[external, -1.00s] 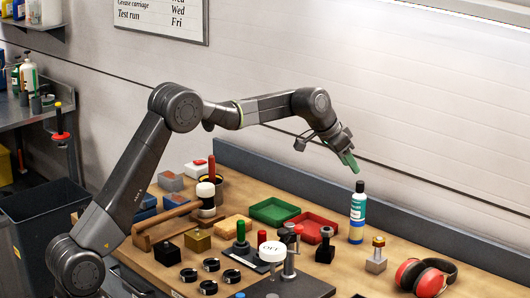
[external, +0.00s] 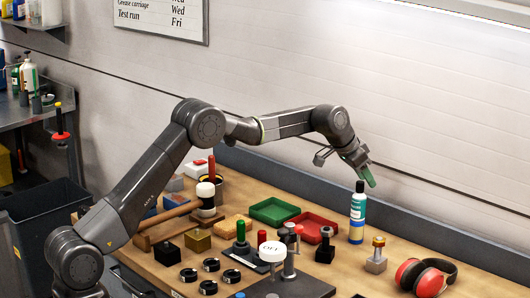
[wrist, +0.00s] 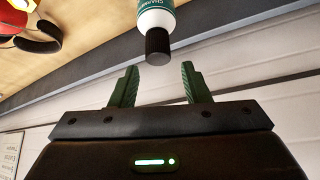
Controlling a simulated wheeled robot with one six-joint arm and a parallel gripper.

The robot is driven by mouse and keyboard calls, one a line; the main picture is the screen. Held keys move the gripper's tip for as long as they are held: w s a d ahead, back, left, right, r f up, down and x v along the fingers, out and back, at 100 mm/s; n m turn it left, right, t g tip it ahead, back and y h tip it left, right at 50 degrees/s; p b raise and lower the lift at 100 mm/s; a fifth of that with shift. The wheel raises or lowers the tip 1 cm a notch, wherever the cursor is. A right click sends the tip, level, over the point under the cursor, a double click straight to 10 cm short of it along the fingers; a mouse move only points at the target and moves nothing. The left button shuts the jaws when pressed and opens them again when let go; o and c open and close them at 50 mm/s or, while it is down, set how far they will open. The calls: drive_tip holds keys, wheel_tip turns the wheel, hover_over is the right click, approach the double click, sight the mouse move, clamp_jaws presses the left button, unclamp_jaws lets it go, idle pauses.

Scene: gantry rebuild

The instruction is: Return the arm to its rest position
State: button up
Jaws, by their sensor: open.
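My gripper (external: 366,178) is in the air just above and right of a white and blue bottle with a black cap (external: 357,213), in the external view. Its green fingers point down. In the wrist view my gripper (wrist: 160,85) shows two green fingers spread apart with nothing between them. The bottle (wrist: 156,20) shows beyond the fingertips, its black cap toward me. The bottle stands upright on the wooden bench (external: 330,272), apart from the fingers as far as I can tell.
Red ear defenders (external: 424,277) and a small brass-topped block (external: 377,256) lie right of the bottle. A red tray (external: 305,226) and a green tray (external: 275,211) lie to its left. A grey ledge (external: 440,236) and white wall back the bench. The air above is clear.

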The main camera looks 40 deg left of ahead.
wheel_tip(320, 180, up, 6)
drive_tip(key=s+d+f+m+h+b, duration=0.15)
drive_tip(key=s+d+f, duration=0.25)
drive_tip(key=s+d, duration=0.45)
drive_tip(key=s+d+f+m+y+b, duration=0.1)
drive_tip(key=s+d+f+b, duration=0.2)
drive_tip(key=s+d, duration=0.6)
drive_tip(key=shift+n+g+h, duration=0.25)
drive_tip(key=shift+g, duration=0.05)
drive_tip(key=f, duration=0.3)
drive_tip(key=f+p, duration=0.1)
drive_tip(key=f, duration=0.2)
drive_tip(key=w+f+p, duration=0.1)
drive_tip(key=f, duration=0.3)
drive_tip(key=shift+d, duration=0.25)
drive_tip(key=shift+v, duration=0.9)
